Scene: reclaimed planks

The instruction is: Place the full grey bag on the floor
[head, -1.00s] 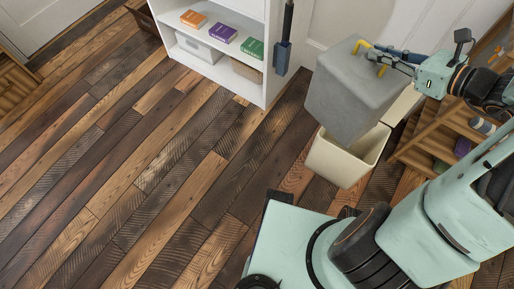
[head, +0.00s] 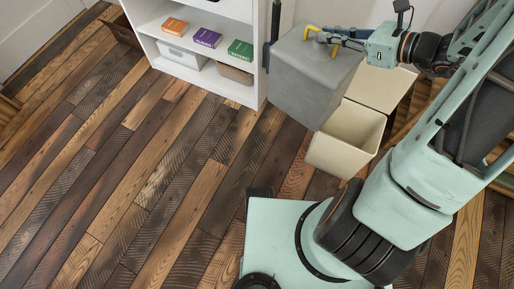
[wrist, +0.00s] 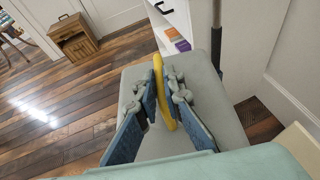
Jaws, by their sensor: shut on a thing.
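The full grey bag (head: 312,84) is a large box-shaped bundle with a yellow handle on top. It hangs in the air in the head view, just left of and above the cream bins. My gripper (head: 318,36) is shut on the yellow handle. In the wrist view the two blue fingers (wrist: 160,98) close on the yellow handle from both sides, with the grey bag (wrist: 200,128) below them. The plank floor (head: 150,190) is bare to the left of the bag.
An open cream bin (head: 346,140) stands close under the bag's right side, with a second cream bin (head: 384,86) behind it. A white shelf (head: 205,52) with several books stands behind left. A wooden cabinet (wrist: 74,38) shows far off in the wrist view. The open floor left is free.

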